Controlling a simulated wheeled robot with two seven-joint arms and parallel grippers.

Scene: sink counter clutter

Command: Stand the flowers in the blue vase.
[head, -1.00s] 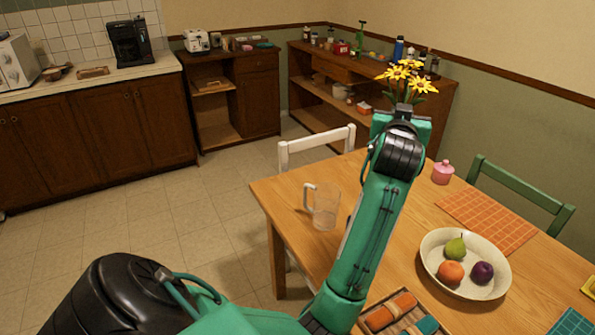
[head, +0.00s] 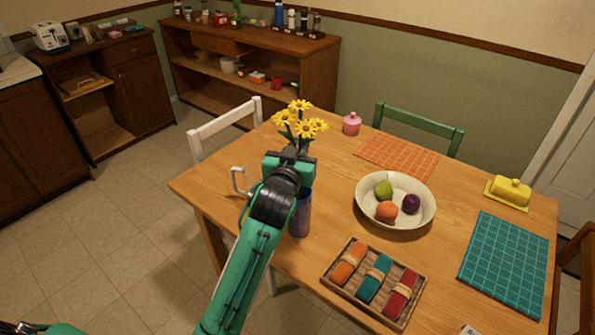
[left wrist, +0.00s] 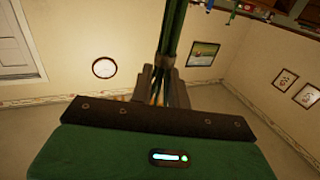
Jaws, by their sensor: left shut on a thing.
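The yellow flowers (head: 300,121) are upright with their blooms above my left gripper (head: 294,152) in the head view. My left gripper is shut on their stems; in the left wrist view the green stems (left wrist: 172,35) run up from between its fingers (left wrist: 163,88). The blue vase (head: 301,214) stands on the table, just right of my left wrist and partly hidden behind it. The flowers are held higher in the picture than the vase and apart from it. The vase does not show in the left wrist view. My right gripper is not in view.
Right of the vase are a fruit bowl (head: 364,213) and a tray (head: 328,283) of rolled napkins. A pink jar (head: 351,125) and an orange placemat (head: 397,156) lie farther back. Bare wood surrounds the vase.

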